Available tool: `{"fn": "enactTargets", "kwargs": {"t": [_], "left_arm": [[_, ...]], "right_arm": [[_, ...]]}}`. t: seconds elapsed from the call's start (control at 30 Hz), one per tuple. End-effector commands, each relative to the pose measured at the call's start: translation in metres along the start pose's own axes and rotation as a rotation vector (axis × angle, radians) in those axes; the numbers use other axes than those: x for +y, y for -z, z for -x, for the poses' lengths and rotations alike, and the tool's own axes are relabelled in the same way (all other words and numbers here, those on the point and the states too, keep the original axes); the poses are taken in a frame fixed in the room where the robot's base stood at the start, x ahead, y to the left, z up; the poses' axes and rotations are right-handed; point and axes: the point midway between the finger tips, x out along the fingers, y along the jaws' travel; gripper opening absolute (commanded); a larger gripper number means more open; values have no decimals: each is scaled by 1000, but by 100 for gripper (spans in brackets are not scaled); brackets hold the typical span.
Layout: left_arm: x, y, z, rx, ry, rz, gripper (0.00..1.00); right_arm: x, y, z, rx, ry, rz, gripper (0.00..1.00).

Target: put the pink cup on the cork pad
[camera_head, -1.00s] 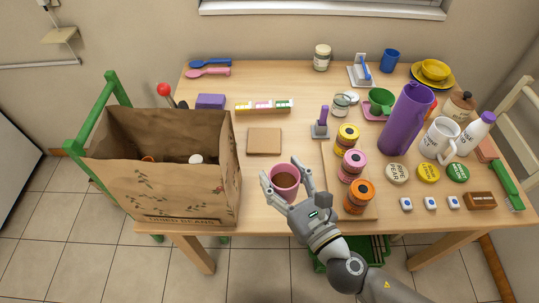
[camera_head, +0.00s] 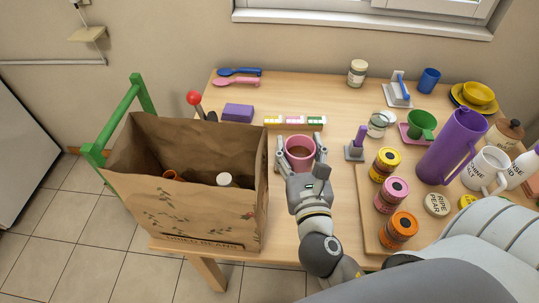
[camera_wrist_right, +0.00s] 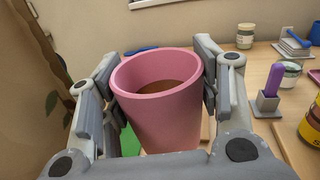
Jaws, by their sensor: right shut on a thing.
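The pink cup (camera_head: 300,148), with something brown inside, is held between the fingers of my right gripper (camera_head: 300,160). The right wrist view shows the cup (camera_wrist_right: 158,105) close up, with the fingers of the right gripper (camera_wrist_right: 158,88) pressed on both sides. The cup looks roughly upright. It is over the table, in front of the row of small boxes. The cork pad cannot be made out now; the cup and gripper cover the area where it lay. I cannot tell the height of the cup above it. My left gripper is not in view.
A large paper bag (camera_head: 195,215) stands close left of my right gripper. Small boxes (camera_head: 294,122) lie just behind the cup. A purple stamp (camera_head: 357,145) stands right of it.

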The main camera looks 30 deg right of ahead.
Motion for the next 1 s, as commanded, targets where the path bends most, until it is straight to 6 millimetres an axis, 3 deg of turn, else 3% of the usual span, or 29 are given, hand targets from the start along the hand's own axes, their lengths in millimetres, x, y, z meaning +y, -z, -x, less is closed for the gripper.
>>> {"fn": "enactTargets", "kwargs": {"t": [0.17,0.53,0.7,1.0], "left_arm": [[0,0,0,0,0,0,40],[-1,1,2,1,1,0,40],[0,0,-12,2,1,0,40],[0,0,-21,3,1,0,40]], "right_arm": [[-12,6,-7,-1,34,0,30],[-25,42,-92,-4,35,1,30],[-28,79,-116,-1,35,0,30],[-31,102,-136,-1,33,0,30]]}}
